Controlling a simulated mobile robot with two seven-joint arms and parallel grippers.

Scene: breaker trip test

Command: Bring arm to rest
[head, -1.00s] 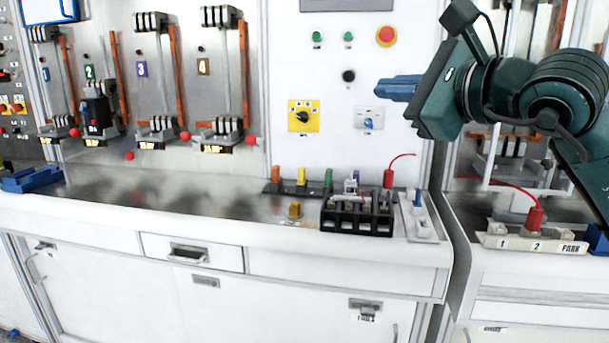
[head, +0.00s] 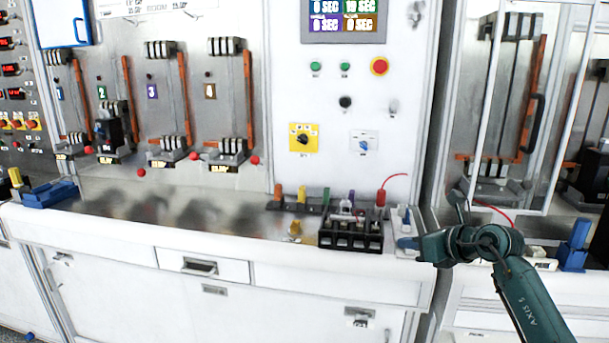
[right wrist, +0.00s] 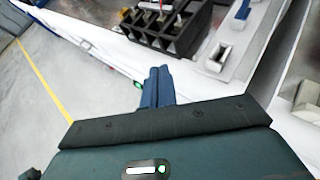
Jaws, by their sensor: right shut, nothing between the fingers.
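My right arm comes in from the lower right in the head view. Its right gripper (head: 408,242) has blue fingers that are shut and empty. It is at the front right end of the workbench, just right of the black breaker block, pointing left. In the right wrist view the closed blue fingers (right wrist: 157,87) are in front of the bench edge, with grey floor to their left. My left gripper does not show in either view.
The white workbench (head: 120,231) carries a black terminal block (head: 350,235) with a red plug (head: 381,198). A glass-doored cabinet (head: 510,100) stands at right. The bench's middle is largely clear.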

